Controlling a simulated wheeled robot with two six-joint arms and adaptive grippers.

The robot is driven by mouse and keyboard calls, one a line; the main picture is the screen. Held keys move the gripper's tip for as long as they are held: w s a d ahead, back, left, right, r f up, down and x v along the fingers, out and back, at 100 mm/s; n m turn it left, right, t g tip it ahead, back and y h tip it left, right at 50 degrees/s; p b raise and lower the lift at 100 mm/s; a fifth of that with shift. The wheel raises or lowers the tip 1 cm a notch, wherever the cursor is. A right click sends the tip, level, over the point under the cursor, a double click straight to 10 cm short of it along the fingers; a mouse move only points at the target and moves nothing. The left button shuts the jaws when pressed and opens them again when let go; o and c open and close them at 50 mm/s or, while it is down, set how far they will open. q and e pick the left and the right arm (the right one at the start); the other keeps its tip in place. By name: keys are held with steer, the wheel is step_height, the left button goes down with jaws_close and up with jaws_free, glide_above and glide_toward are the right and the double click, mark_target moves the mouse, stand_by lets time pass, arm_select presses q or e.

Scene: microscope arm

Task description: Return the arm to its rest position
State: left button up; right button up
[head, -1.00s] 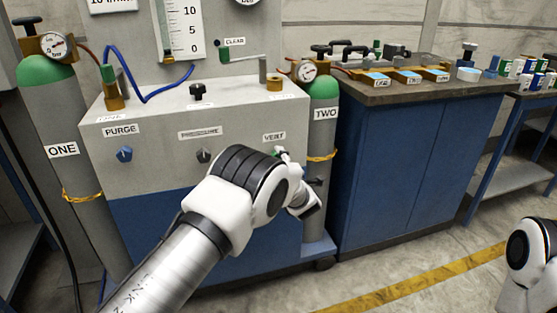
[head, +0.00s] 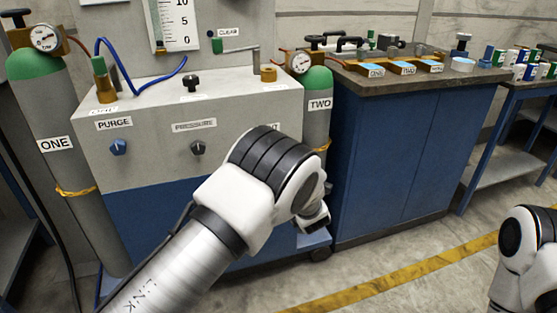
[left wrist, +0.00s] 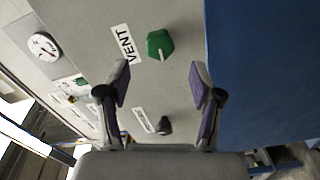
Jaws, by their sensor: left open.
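My left arm (head: 235,195) reaches from the bottom of the head view to the right front of the grey console. Its wrist hides the vent knob and most of the vent label there. In the left wrist view my left gripper (left wrist: 161,76) is open and empty, fingers apart. The green vent knob (left wrist: 160,45) shows beyond the fingertips, on the panel beside the VENT label (left wrist: 125,43); nothing is gripped. The black pressure knob (left wrist: 164,126) shows between the fingers, farther down the picture. My right arm (head: 522,250) shows at the right edge; its gripper is out of view.
The console (head: 150,170) also carries a blue purge knob (head: 118,147). Cylinder ONE (head: 60,120) stands left, cylinder TWO (head: 318,125) right, close behind my left wrist. A blue cabinet (head: 400,150) stands farther right. Open floor lies in front of it.

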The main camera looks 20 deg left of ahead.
arm_select(q)
steer(key=s+a+f+m+g+h, duration=0.1)
steer(key=s+a+f+g, duration=0.1)
steer(key=s+a+f, duration=0.45)
steer(key=s+a+f+m+g, duration=0.2)
steer(key=a+f, duration=0.2)
steer(key=f, duration=0.6)
steer(key=s+f+m+g+h, duration=0.2)
steer(key=s+f+m, duration=0.25)
steer(key=s, duration=0.55)
steer(key=s+f+m+g+h, duration=0.25)
steer(key=s+f, duration=0.25)
steer(key=s, duration=0.4)
steer(key=s+f+m+g+h, duration=0.25)
steer(key=s+f+m, duration=0.2)
steer(key=s, duration=0.55)
steer(key=s+d+m+g+h, duration=0.1)
steer(key=s+d+m+g, duration=0.15)
steer(key=s, duration=0.35)
steer(key=s+d+m+g+h, duration=0.1)
steer(key=s+d+m+g, duration=0.15)
steer(key=s, duration=0.35)
step_height(320, 180, up, 25)
steer(key=m+t+p, duration=0.1)
steer(key=p, duration=2.3)
steer(key=shift+w+a+f, duration=0.15)
steer(key=shift+a, duration=0.2)
